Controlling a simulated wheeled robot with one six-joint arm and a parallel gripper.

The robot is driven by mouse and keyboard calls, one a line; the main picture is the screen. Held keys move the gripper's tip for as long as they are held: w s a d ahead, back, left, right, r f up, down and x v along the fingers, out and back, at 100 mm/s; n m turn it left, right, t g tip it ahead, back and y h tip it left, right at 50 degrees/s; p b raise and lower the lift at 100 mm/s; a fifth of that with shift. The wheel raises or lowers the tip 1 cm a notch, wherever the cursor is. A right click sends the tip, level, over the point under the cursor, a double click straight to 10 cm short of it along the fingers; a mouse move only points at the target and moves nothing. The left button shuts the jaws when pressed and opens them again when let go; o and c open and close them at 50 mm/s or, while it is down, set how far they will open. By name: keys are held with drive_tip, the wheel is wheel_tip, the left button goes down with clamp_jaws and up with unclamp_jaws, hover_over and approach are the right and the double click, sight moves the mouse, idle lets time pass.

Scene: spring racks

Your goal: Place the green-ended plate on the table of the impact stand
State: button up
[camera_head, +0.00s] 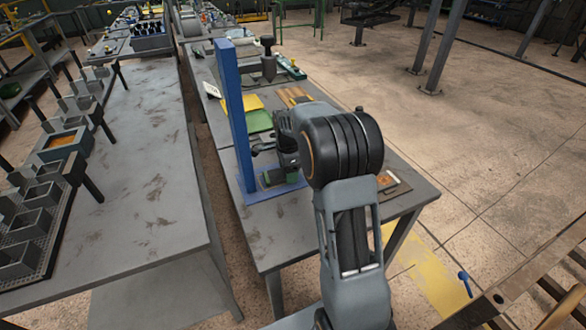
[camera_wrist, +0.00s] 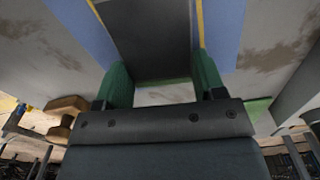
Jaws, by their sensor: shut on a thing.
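The impact stand is a tall blue post (camera_head: 234,115) on a flat blue base (camera_head: 262,195) at the near end of the middle table. My gripper (camera_head: 270,165) is low beside the post, over the base. In the wrist view, its two green fingers (camera_wrist: 162,80) are apart, with a dark grey plate (camera_wrist: 153,35) between them. A thin green strip (camera_wrist: 160,83) crosses the plate's near end. Blue surface and thin yellow lines flank the plate. A green piece (camera_head: 272,178) shows under the gripper in the head view. Whether the plate touches the stand's table cannot be told.
A green sheet (camera_head: 258,121) and a yellow sheet (camera_head: 243,103) lie behind the gripper. A small framed item (camera_head: 388,182) is at the table's right edge. A dark press-like device (camera_head: 268,62) stands farther back. The left table (camera_head: 150,170) has a clear middle and several grey bins.

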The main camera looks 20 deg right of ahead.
drive_tip(key=shift+w+a, duration=0.15)
drive_tip(key=shift+a, duration=0.3)
drive_tip(key=o, duration=1.5)
drive_tip(key=shift+r, duration=0.1)
drive_tip(key=r, duration=0.6)
drive_tip(key=shift+w+d, duration=0.1)
drive_tip(key=shift+d, duration=0.15)
drive_tip(key=shift+d+r+p, duration=0.1)
drive_tip(key=shift+r+p, duration=0.2)
drive_tip(key=shift+r, duration=0.45)
drive_tip(key=shift+s+f, duration=0.1)
drive_tip(key=shift+s, duration=0.1)
